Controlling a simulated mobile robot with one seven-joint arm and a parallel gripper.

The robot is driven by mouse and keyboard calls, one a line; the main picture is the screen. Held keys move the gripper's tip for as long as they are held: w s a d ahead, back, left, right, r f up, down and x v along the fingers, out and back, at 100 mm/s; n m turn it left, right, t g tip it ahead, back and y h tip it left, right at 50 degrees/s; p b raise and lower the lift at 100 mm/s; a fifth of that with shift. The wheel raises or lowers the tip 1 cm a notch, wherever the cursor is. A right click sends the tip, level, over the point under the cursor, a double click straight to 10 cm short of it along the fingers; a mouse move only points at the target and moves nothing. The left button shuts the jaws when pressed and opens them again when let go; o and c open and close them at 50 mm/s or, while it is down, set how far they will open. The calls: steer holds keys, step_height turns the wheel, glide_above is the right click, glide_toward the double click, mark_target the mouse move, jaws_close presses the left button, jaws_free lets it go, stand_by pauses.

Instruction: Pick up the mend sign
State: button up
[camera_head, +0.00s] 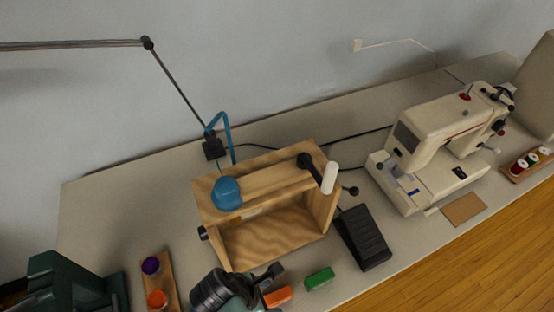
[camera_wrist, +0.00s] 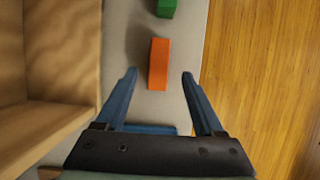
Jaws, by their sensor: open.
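No lettering is readable, so I cannot tell which thing is the mend sign. An orange block (camera_wrist: 158,62) lies on the table ahead of my gripper (camera_wrist: 159,75) in the wrist view, between the lines of its fingers. My gripper is open, with nothing visibly gripped. A green block (camera_wrist: 167,8) lies beyond the orange one. A blue strip (camera_wrist: 150,129) shows low between the finger bases; I cannot tell what it is. In the head view the orange block (camera_head: 278,296) is partly hidden by my gripper, and the green block (camera_head: 320,278) lies to its right.
A wooden box-like stand (camera_head: 270,236) with a blue lamp (camera_head: 227,194) is behind the blocks. A black pedal (camera_head: 363,238), a cream sewing machine (camera_head: 430,150) and a brown card (camera_head: 464,208) are to the right. A spool rack (camera_head: 171,280) is at left. The table's front edge is close.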

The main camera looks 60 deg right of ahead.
mark_target(277, 296)
steer(key=x, duration=0.5)
steer(key=shift+s+d, duration=0.1)
steer(key=shift+d, duration=0.1)
jaws_close()
